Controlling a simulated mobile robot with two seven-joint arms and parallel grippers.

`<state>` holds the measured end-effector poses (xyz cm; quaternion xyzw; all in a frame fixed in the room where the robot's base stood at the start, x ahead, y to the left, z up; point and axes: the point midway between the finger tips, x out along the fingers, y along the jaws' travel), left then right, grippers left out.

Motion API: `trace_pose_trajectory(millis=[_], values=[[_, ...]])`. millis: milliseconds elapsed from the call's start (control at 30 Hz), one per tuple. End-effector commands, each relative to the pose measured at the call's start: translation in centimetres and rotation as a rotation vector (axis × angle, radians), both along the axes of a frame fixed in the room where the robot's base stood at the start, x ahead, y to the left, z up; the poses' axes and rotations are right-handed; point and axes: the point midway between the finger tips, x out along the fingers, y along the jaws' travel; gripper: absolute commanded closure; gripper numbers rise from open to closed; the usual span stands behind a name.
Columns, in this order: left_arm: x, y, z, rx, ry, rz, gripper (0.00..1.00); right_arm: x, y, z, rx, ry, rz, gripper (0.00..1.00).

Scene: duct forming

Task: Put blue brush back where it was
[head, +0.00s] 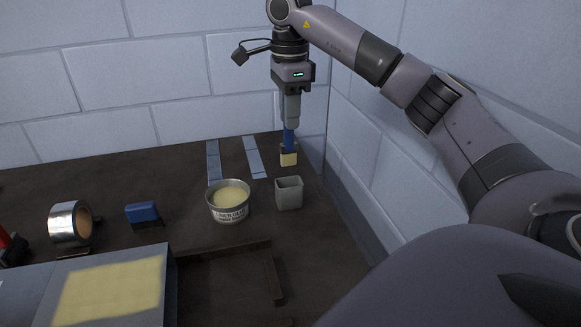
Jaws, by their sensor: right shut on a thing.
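My right gripper (290,120) is shut on the blue brush (288,140), which hangs upright with its pale bristles (288,157) pointing down. The brush is above and just behind a small grey open cup (289,194). The bristles look apart from the cup, and the cup's inside looks empty from here. A round tin labelled liner glue (229,203) with pale yellow contents stands just left of the cup. My left gripper is not in view.
A silver tape roll (71,224) and a blue block-like tool (144,214) lie to the left. A metal duct piece (150,262) with a yellow patch is at front left. Two grey strips (213,162) lie at the back. A wall stands close on the right.

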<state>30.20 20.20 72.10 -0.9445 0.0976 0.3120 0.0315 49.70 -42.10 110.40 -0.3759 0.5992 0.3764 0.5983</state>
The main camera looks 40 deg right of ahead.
Motion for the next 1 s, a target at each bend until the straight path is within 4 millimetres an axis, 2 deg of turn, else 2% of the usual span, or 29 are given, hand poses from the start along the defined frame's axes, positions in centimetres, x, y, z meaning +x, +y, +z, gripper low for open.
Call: trace_pose_trajectory(millis=[33,200,467,633,767,1000], values=[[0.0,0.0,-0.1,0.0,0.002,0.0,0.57,-0.1,-0.1,-1.5,-0.002,0.005,0.0,1.0],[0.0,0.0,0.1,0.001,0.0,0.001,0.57,-0.1,0.0,-5.2,-0.001,0.003,0.001,1.0],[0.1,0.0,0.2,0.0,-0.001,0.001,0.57,0.0,0.0,-7.7,-0.001,0.0,0.002,1.0],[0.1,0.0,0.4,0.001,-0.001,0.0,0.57,-0.1,0.0,-10.3,-0.001,0.002,0.001,1.0],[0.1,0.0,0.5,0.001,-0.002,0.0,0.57,0.0,0.0,-11.2,-0.001,-0.002,0.001,1.0],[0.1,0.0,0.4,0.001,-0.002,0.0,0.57,0.0,0.0,-11.2,-0.001,-0.002,0.002,1.0]])
